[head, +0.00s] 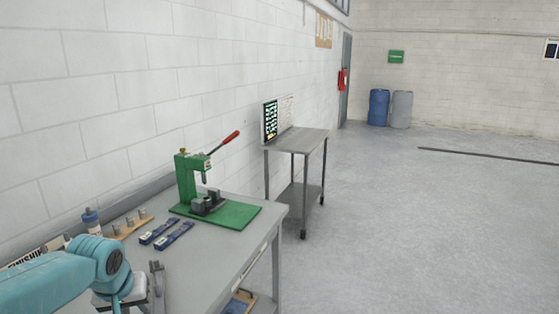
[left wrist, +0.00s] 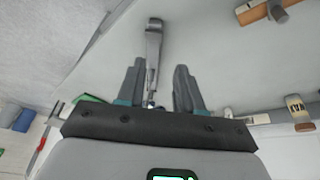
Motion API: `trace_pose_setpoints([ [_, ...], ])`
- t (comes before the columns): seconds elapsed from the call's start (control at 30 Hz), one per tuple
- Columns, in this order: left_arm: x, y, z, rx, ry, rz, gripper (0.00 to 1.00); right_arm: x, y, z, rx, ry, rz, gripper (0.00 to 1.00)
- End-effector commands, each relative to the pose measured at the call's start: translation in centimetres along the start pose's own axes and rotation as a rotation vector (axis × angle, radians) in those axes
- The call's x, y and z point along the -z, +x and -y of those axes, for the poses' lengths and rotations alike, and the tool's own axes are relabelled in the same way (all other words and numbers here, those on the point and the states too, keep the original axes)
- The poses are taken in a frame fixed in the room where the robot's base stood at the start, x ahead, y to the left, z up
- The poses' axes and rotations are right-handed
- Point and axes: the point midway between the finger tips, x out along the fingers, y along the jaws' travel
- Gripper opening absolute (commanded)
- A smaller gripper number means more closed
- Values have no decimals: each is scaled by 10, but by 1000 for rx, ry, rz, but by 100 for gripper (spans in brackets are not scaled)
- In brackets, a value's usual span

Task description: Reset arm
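My left arm enters the head view as a teal arm at lower left. Its wrist hangs over the near end of the grey workbench (head: 228,264). In the left wrist view my left gripper (left wrist: 160,64) has its two dark fingers spread apart. A slim grey metal tool (left wrist: 153,40) shows between and beyond the fingers, with gaps visible on both sides. I cannot tell how far it is from them. A grey forked shape (head: 157,272) beside the wrist in the head view may be this tool or the fingers. My right gripper is in neither view.
A green press (head: 187,178) with a red-tipped lever stands on a green base. Near it lie two blue items (head: 166,235), a wooden block with metal pegs (head: 130,227) and a bottle (head: 91,218). A grey trolley (head: 298,143) stands beyond. The floor at right is clear.

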Motion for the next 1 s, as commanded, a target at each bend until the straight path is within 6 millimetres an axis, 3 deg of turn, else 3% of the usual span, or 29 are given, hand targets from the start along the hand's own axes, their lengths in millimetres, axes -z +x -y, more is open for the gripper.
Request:
trace_pose_setpoints([
  [0.27,-57,83,-42,-114,81,95,36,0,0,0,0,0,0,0],
  [0.37,-97,120,-61,-174,106,145,36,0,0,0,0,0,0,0],
  [0.47,-158,163,-80,-245,117,212,36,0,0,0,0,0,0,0],
  [0.6,-263,205,-98,-322,101,302,36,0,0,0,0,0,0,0],
  [0.7,-329,214,-99,-339,80,350,36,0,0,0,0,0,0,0],
  [0.8,-374,214,-95,-334,64,380,36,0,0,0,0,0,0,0],
  [0.87,-391,213,-93,-329,61,389,36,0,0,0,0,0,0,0],
  [1.0,-406,211,-90,-321,57,395,81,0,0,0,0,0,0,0],
])
